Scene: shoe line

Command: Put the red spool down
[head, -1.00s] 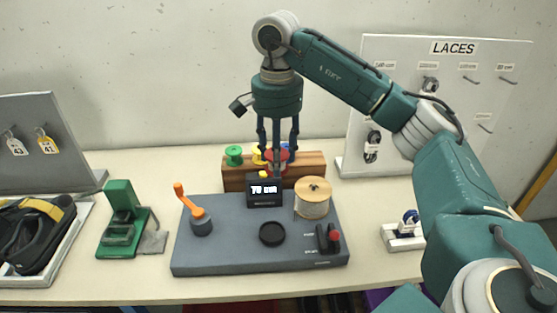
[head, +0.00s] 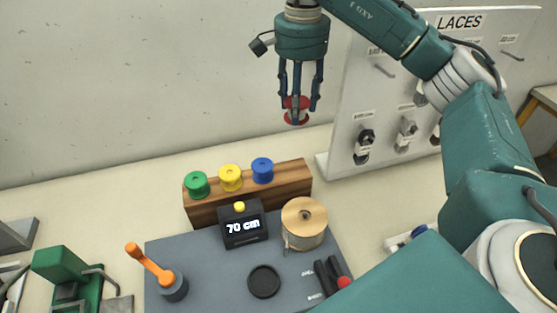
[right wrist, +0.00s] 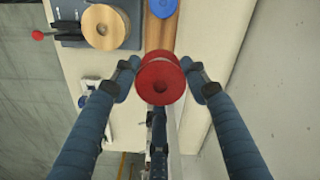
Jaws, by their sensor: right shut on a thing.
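The red spool (head: 297,110) is held up in the air between the fingers of my right gripper (head: 298,112), in front of the wall and above the back right of the table. The rack's right end is bare. My left gripper is not in view.
The grey machine (head: 205,255) in front of the rack carries a 70 cm display (head: 242,228), a tan spool (head: 304,222) and an orange crank (head: 150,262). The LACES board (head: 350,110) stands at the right. Bare table (head: 110,200) lies left of the rack.

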